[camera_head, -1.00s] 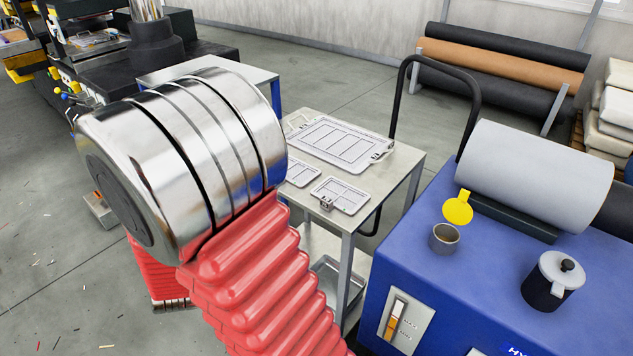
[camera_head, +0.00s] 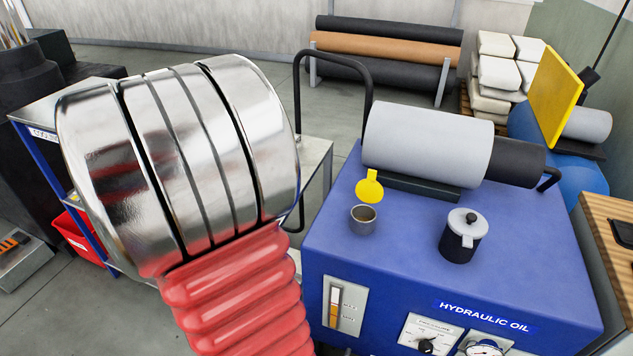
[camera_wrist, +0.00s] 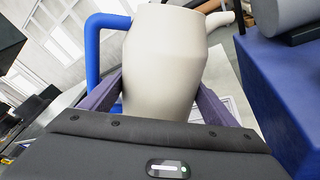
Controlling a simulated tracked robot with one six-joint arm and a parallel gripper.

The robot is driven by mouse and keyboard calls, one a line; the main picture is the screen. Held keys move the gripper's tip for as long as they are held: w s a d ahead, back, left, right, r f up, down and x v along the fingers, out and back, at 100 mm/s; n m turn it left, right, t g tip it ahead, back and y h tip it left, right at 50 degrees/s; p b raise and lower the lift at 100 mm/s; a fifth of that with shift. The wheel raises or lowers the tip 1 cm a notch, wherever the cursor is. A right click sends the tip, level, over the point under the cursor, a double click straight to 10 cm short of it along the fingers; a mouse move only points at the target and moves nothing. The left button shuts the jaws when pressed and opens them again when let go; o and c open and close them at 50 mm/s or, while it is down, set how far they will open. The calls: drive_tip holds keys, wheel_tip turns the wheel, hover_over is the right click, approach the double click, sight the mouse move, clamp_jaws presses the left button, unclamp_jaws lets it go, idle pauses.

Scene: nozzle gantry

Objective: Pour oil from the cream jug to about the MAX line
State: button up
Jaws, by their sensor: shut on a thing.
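The cream jug (camera_wrist: 165,60) fills the middle of the wrist view, roughly upright, with a blue handle (camera_wrist: 93,60) at left and its spout (camera_wrist: 219,19) at right. My gripper (camera_wrist: 160,95) is shut on its body, one dark purple finger on each side. The head view shows neither jug nor gripper. There, the blue hydraulic oil tank (camera_head: 400,260) has a round metal filler neck (camera_head: 363,222), open, with its yellow cap (camera_head: 369,187) raised behind. The sight gauge (camera_head: 335,302) on the front is amber in its lower part; the exact level against MAX is too small to tell.
A black pot with a grey lid (camera_head: 461,236) stands on the tank right of the filler. A grey cylinder (camera_head: 428,143) lies along the tank's back. A trolley's black handle (camera_head: 369,75) rises beside the tank. The blue top in front of the filler is clear.

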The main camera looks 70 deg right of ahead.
drive_tip(key=s+d+r+m+g, duration=0.1)
drive_tip(key=s+d, duration=0.1)
drive_tip(key=s, duration=0.2)
drive_tip(key=s+d+r+m+g, duration=0.1)
drive_tip(key=s+d+g, duration=0.1)
drive_tip(key=s, duration=0.1)
drive_tip(key=s+d+r+g, duration=0.1)
drive_tip(key=s+d, duration=0.1)
drive_tip(key=s, duration=0.2)
drive_tip(key=shift+s+d+r+m, duration=0.1)
drive_tip(key=shift+s+m, duration=0.2)
drive_tip(key=shift+m, duration=0.1)
drive_tip(key=s+d+r+m+g, duration=0.1)
drive_tip(key=s+d+m+g, duration=0.2)
drive_tip(key=s, duration=0.6)
wheel_tip(320, 180, down, 14)
drive_tip(key=n+g, duration=0.1)
drive_tip(key=shift+s+a+r, duration=0.2)
drive_tip(key=shift+s+a, duration=0.05)
drive_tip(key=shift+s, duration=0.05)
drive_tip(key=shift+s+n, duration=0.1)
drive_tip(key=shift+n, duration=0.2)
